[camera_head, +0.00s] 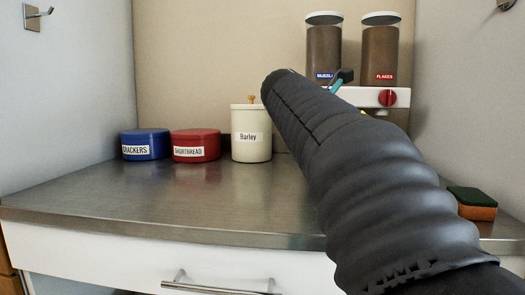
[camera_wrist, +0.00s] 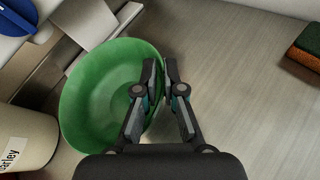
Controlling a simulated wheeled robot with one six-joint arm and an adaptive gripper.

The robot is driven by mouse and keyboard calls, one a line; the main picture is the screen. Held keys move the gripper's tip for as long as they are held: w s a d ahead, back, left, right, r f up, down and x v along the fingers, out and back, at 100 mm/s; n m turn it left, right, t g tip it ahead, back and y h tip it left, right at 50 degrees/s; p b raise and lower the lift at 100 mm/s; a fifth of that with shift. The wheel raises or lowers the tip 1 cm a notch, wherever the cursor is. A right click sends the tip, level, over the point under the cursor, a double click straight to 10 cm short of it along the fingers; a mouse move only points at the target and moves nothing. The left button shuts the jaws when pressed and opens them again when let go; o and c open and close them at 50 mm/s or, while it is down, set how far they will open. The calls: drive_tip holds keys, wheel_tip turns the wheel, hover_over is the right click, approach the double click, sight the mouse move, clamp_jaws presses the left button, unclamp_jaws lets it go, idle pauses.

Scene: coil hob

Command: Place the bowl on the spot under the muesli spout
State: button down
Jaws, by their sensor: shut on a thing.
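A green bowl (camera_wrist: 85,95) shows in the wrist view. My gripper (camera_wrist: 160,68) is shut on its right rim, one finger inside and one outside. The bowl is hidden behind my arm in the head view, where only a small part of my gripper (camera_head: 342,80) shows. The muesli canister (camera_head: 324,48), labelled MUESLI, stands on the left of a white dispenser base (camera_head: 362,97). A blue knob (camera_wrist: 25,22) shows at the wrist view's top left, near the bowl. The muesli spout and the spot under it cannot be made out.
A flakes canister (camera_head: 380,52) with a red knob (camera_head: 388,98) is right of the muesli. A cream Barley jar (camera_head: 251,145), a red shortbread tin (camera_head: 196,146) and a blue crackers tin (camera_head: 145,145) stand left. A sponge (camera_head: 472,203) lies right on the steel counter (camera_head: 140,205).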

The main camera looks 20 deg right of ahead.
drive_tip(key=w+d+p, duration=0.2)
drive_tip(key=w+d, duration=0.5)
drive_tip(key=w, duration=0.5)
drive_tip(key=shift+s+f+b, duration=0.15)
drive_tip(key=shift+f+b, duration=0.65)
drive_tip(key=shift+f, duration=0.85)
drive_tip(key=shift+s+f+b, duration=0.15)
drive_tip(key=shift+f+b, duration=0.65)
drive_tip(key=shift+f, duration=0.8)
drive_tip(key=shift+w+d+f, duration=0.15)
drive_tip(key=shift+w+f, duration=0.05)
drive_tip(key=shift+f, duration=0.05)
drive_tip(key=c, duration=1.3)
unclamp_jaws()
